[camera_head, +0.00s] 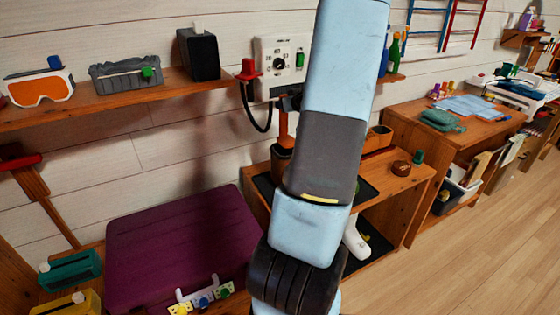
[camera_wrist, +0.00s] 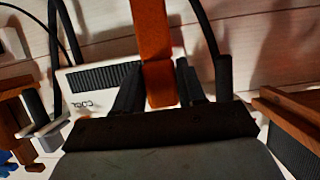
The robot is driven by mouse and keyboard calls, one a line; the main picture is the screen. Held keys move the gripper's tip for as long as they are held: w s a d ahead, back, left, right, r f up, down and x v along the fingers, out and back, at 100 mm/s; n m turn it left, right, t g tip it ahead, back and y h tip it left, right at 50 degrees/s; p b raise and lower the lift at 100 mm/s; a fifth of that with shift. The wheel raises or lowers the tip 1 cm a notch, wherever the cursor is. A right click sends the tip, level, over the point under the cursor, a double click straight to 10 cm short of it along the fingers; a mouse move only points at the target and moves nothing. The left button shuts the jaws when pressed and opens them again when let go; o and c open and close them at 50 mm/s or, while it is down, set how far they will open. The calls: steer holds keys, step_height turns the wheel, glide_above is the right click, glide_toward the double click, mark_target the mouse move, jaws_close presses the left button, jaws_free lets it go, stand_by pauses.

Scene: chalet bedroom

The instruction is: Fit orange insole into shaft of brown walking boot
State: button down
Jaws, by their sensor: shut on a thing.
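The orange insole (camera_head: 284,128) hangs upright from my gripper (camera_head: 289,103), just below the wall unit. The brown walking boot (camera_head: 280,163) stands on a low wooden bench, directly below the insole in the head view and partly hidden by my arm. The insole's lower end meets the boot's top in the picture; I cannot tell whether it is inside the shaft or only above or in front of it. In the wrist view my gripper's dark fingers (camera_wrist: 158,85) are shut on the insole (camera_wrist: 155,45). The boot is not clearly visible there.
A white wall unit (camera_head: 275,52) with a red knob and black hose is close behind my gripper. A wooden shelf (camera_head: 110,102) runs left with goggles and a black box (camera_head: 199,54). A purple case (camera_head: 180,245) stands left of the bench (camera_head: 405,190). Floor is clear at right.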

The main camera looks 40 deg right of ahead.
mark_target(282, 131)
steer(key=f, duration=0.7)
steer(key=a+f, duration=0.1)
steer(key=f, duration=0.3)
steer(key=shift+w+f, duration=0.15)
steer(key=shift+w, duration=0.2)
steer(key=shift+f, duration=2.7)
steer(key=c, duration=0.9)
jaws_free()
